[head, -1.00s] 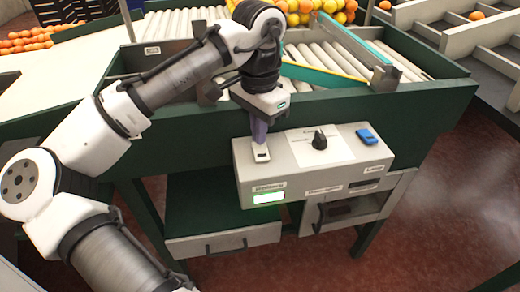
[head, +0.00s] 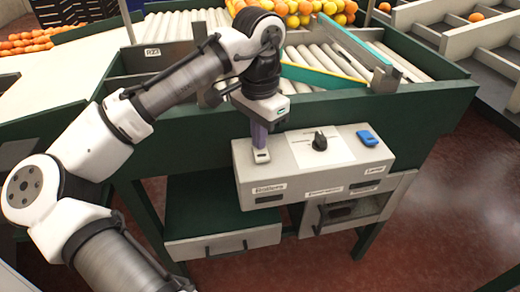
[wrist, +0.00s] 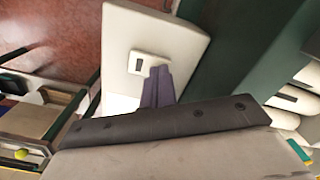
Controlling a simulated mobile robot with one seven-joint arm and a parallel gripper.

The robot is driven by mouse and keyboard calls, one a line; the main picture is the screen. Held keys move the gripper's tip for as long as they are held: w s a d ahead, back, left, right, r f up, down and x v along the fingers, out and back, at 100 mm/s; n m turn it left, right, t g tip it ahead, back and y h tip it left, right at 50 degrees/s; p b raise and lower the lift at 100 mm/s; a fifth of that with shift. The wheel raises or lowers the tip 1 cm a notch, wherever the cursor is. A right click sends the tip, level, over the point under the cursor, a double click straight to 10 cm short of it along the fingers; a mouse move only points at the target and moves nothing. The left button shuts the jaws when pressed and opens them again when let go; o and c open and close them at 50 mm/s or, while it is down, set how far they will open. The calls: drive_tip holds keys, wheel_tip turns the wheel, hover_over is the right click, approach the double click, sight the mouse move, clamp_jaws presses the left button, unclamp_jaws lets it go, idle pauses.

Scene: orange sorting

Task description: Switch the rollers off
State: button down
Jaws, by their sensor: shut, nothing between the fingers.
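The grey control box (head: 300,185) is fixed to the front of the green sorting table. A white rocker switch (head: 261,156) sits on the left of its top, above the label "Rollers". The indicator window (head: 271,197) beside that label is dark. My gripper (head: 260,148) is shut and empty, pointing down with its fingertips at the rocker switch. In the wrist view the purple-grey fingers (wrist: 158,88) reach the edge of the white switch (wrist: 150,62) and partly cover it. I cannot tell how hard they press.
A black knob (head: 320,141) and a blue switch (head: 367,138) sit further right on the box. Rollers (head: 305,55) and a pile of oranges (head: 295,10) lie behind. A drawer (head: 222,245) hangs below. Free floor lies to the right.

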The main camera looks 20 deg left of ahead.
wheel_tip(320, 180, up, 7)
drive_tip(key=p, duration=0.6)
drive_tip(key=shift+f, duration=0.1)
idle(0.3)
